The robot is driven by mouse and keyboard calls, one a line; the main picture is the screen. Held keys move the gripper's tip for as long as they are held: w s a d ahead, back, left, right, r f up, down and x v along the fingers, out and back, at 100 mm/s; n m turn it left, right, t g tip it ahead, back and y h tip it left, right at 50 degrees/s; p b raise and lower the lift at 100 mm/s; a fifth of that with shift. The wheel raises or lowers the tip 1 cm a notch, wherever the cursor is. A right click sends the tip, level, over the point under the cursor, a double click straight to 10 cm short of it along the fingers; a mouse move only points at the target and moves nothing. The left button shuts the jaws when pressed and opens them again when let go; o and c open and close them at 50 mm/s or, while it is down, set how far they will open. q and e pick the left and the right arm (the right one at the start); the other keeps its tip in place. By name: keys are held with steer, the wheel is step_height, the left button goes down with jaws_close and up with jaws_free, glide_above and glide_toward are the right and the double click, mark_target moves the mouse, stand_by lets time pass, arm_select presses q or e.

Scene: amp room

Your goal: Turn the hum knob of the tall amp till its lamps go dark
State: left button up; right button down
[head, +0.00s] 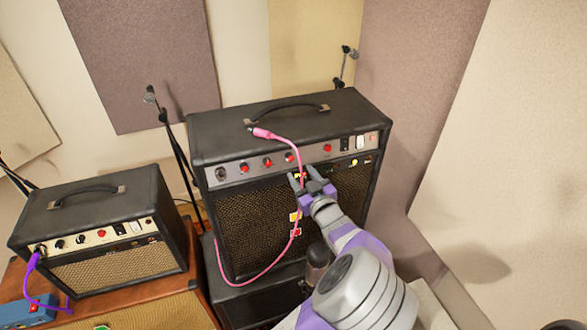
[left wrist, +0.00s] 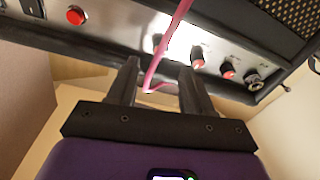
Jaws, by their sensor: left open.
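The tall amp (head: 262,212) is a black cabinet with a silver panel and several red-capped knobs; I cannot read which is the hum knob. Two red knobs (left wrist: 197,57) (left wrist: 228,70) show in the left wrist view, with a separate red knob (left wrist: 75,15) at upper left. A small red light or button (head: 373,138) is at the panel's right end; I cannot tell whether it is lit. My left gripper (head: 305,180) is open just below the panel's middle. In the left wrist view, its fingers (left wrist: 160,78) point toward the panel and appear empty.
A pink cable (head: 292,225) hangs down the tall amp's front, passing close to my fingers; its plug (head: 263,133) is at the top. A smaller amp (head: 110,265) with a purple cable (head: 32,275) stands left. Microphone stands (head: 172,140) rise behind. A wall closes the right side.

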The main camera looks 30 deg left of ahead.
mark_target(291, 159)
arm_select(q)
steer(key=x, duration=0.6)
steer(key=shift+w+a, duration=0.2)
steer(key=shift+a, duration=0.1)
jaws_close()
steer(key=m+p, duration=0.2)
steer(key=m, duration=0.1)
steer(key=shift+s+r+t+p, duration=0.1)
steer(key=shift+r+t+p, duration=0.1)
steer(key=shift+t+p, duration=0.15)
steer(key=shift+f+m+t+h+p, duration=0.15)
steer(key=shift+m+t+h+p, duration=0.25)
steer(key=shift+m, duration=0.8)
